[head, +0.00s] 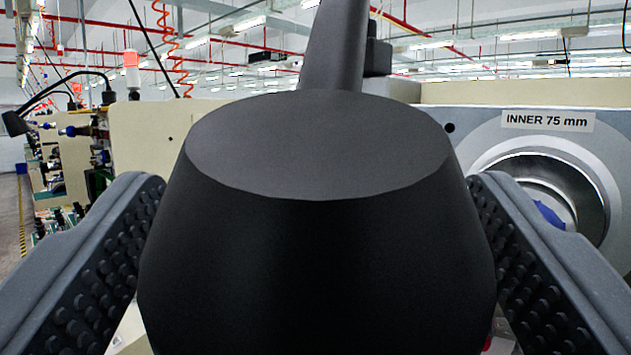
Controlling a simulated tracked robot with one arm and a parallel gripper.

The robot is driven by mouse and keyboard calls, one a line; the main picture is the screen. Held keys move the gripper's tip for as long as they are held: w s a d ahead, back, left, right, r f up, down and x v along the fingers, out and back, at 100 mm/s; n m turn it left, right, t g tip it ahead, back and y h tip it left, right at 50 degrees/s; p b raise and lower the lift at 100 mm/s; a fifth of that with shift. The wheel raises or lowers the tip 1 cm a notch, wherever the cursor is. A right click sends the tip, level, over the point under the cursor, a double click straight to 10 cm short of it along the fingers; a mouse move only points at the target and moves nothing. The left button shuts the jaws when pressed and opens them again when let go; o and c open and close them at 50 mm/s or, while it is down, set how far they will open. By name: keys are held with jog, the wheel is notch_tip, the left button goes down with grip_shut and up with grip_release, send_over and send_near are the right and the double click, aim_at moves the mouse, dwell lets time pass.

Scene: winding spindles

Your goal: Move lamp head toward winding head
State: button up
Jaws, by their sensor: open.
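A large black lamp head (318,255) fills the middle of the head view. It has a flat top and widens downward, and a dark stem rises from its top. My gripper (318,270) is open, with one studded finger on each side of the lamp head. The lamp head hides part of the inner edges of both fingers, and I cannot tell whether they touch it. The winding head (590,180) is at the right, a grey housing with a round metal ring, a blue part inside and a label reading "INNER 75 mm". The lamp head covers its left side.
A cream machine panel (150,130) stands behind at the left. An open aisle with a yellow floor line runs at the far left.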

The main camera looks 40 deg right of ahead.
jog(key=shift+w+d+r, duration=0.1)
jog(key=shift+w, duration=0.05)
jog(key=c, duration=1.4)
jog(key=shift+o, duration=0.2)
